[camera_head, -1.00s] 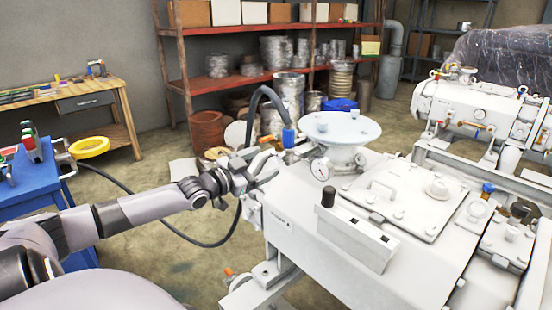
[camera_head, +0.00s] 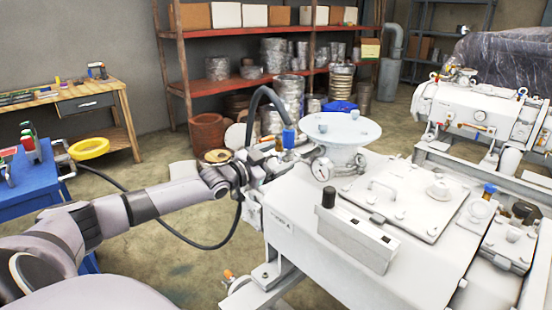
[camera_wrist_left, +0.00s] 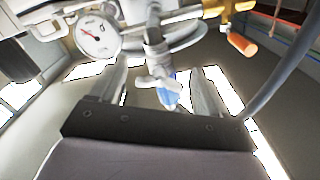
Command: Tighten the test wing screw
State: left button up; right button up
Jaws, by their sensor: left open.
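The pump (camera_head: 300,215) is a large white machine with a round flange (camera_head: 340,125) on top and a pressure gauge (camera_head: 321,169) at its side. The gauge also shows in the left wrist view (camera_wrist_left: 97,36). There, a pale wing-shaped screw (camera_wrist_left: 152,82) sits on a pipe fitting, with a blue part (camera_wrist_left: 166,97) beside it. My left gripper (camera_head: 272,164) is at the pump's near left corner. In the left wrist view, its open fingers (camera_wrist_left: 160,85) stand on either side of the wing screw, with gaps on both sides. My right gripper is out of view.
A black hose (camera_head: 262,92) loops to a blue connector (camera_head: 288,138) close to my left gripper. An orange-handled brass valve (camera_wrist_left: 242,43) is nearby in the wrist view. A blue cart (camera_head: 40,195) stands left. A red shelf (camera_head: 230,82) stands behind, with open floor between.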

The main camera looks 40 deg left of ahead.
pick_arm(q)
jog(key=c, duration=1.1)
jog(key=shift+o, duration=0.2)
jog(key=shift+m, duration=0.7)
jog(key=o, duration=1.1)
jog(key=shift+c, duration=0.2)
jog(key=shift+s, duration=0.1)
jog(key=s+p, duration=0.1)
jog(key=s, duration=0.6)
jog(key=shift+a, duration=0.3)
